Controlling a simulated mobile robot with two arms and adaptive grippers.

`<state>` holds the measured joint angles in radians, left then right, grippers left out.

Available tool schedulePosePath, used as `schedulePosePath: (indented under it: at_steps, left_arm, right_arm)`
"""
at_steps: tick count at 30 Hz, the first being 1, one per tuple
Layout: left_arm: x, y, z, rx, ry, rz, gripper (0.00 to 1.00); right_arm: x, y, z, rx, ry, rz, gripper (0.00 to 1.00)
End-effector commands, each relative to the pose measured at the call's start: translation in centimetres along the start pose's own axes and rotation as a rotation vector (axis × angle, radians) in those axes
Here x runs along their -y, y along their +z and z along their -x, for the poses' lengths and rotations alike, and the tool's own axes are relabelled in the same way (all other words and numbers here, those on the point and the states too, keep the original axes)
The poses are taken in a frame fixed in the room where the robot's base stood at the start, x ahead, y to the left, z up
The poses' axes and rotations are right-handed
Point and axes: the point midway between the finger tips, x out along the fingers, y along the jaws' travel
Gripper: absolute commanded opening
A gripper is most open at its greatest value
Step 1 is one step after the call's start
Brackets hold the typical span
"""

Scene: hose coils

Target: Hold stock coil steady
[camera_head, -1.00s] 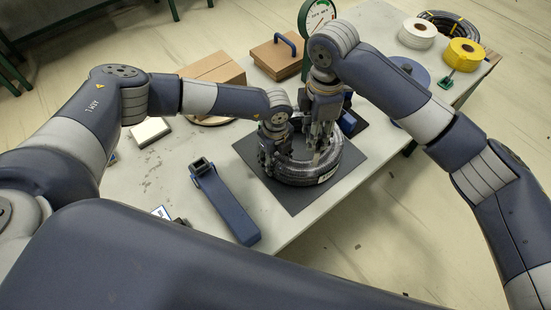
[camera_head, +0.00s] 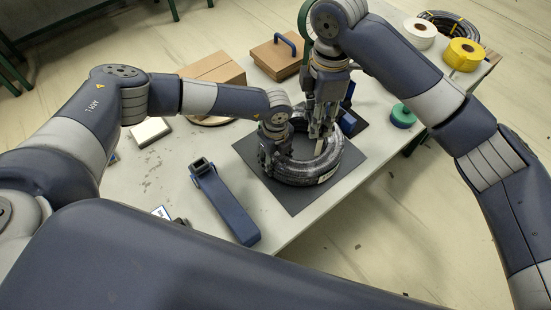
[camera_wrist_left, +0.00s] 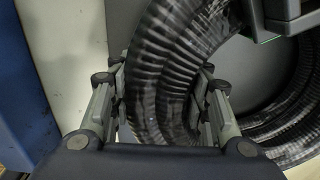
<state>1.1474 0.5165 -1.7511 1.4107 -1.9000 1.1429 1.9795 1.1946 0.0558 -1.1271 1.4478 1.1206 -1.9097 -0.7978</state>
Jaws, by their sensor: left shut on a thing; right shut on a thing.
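The stock coil (camera_head: 329,166), a dark ribbed hose ring with a pale label, lies flat on a dark mat (camera_head: 296,205). My left gripper (camera_head: 271,154) is shut on the coil's left side. In the left wrist view the fingers of my left gripper (camera_wrist_left: 162,80) straddle the ribbed hose of the coil (camera_wrist_left: 175,50). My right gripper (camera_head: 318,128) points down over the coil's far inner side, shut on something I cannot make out. A pale piece (camera_head: 316,147) shows at its tips. Part of my right gripper (camera_wrist_left: 285,15) shows top right in the left wrist view.
A blue long-handled tool (camera_head: 225,203) lies left of the mat. A cardboard box (camera_head: 212,70), a brown case (camera_head: 277,56) and a green roll (camera_head: 402,116) stand around. White (camera_head: 419,33) and yellow (camera_head: 463,54) rolls are at the far right. The table's front edge is near the mat.

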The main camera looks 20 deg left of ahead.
Motion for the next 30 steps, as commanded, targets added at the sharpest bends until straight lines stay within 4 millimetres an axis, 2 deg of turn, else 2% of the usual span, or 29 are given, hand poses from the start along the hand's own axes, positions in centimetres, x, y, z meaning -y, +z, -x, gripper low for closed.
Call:
schedulePosePath:
  at_steps: [13,29,30]
  left_arm:
    - [0.0,0.0,0.0,0.0,0.0,0.001,0.0]
    - [0.0,0.0,0.0,0.0,0.0,0.0,0.0]
    - [0.0,0.0,0.0,0.0,0.0,0.0,0.53]
  right_arm:
    - [0.0,0.0,3.4,0.0,0.001,0.0,0.06]
    - [0.0,0.0,3.8,0.0,0.0,0.0,0.06]
    - [0.0,0.0,3.8,0.0,0.0,0.0,0.06]
